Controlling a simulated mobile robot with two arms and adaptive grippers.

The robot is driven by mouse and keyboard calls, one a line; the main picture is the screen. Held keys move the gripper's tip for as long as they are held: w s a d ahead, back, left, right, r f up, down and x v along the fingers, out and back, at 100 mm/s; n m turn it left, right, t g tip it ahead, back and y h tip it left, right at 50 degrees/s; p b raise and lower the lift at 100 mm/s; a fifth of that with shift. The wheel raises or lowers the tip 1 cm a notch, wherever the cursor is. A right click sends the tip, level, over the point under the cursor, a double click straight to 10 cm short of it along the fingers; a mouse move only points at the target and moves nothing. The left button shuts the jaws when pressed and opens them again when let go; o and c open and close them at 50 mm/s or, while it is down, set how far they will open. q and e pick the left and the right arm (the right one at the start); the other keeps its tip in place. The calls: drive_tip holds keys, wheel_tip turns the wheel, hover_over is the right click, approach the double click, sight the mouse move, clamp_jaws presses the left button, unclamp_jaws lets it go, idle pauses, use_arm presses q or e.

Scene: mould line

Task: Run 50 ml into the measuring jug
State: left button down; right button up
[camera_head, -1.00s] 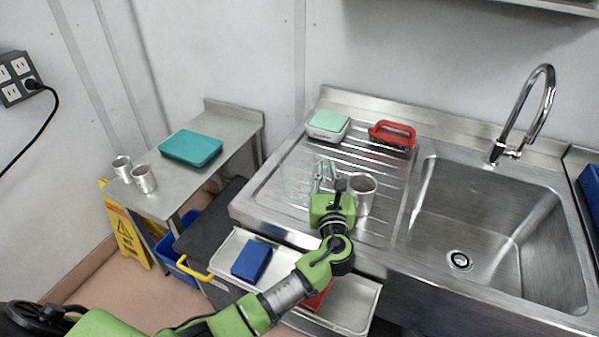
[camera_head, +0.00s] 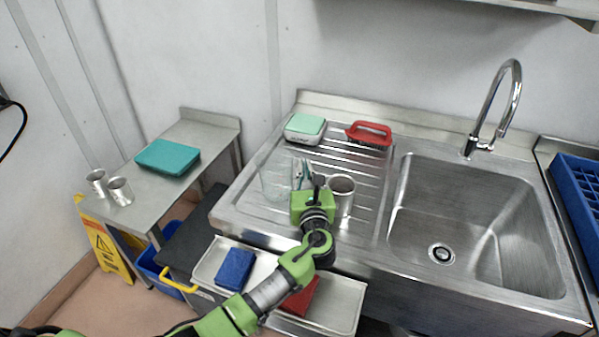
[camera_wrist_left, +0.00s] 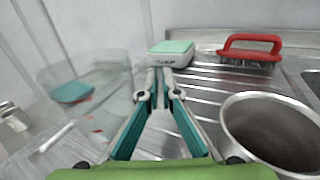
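The clear measuring jug (camera_head: 275,180) stands upright on the ridged drainboard. In the left wrist view it is a faint transparent shape with red marks (camera_wrist_left: 98,130), left of the fingers. My left gripper (camera_head: 302,172) is low over the drainboard between the jug and a metal cup (camera_head: 341,194). The curved tap (camera_head: 507,105) stands behind the empty sink (camera_head: 460,215). My right gripper is out of view.
A green-topped white box (camera_head: 305,129) and a red-handled brush (camera_head: 369,133) lie at the drainboard's back. A side table (camera_head: 150,205) carries two metal cups and a teal box. A blue crate (camera_head: 580,195) stands right.

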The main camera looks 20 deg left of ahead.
use_arm(q)
wheel_tip(320, 180, up, 3)
drive_tip(key=shift+f, duration=0.15)
drive_tip(key=s+a+r, duration=0.2)
drive_tip(key=s+r, duration=0.7)
drive_tip(key=s, duration=0.5)
drive_tip(key=shift+a+r, duration=0.2)
drive_tip(key=shift+r, duration=0.15)
drive_tip(key=shift+w, duration=0.15)
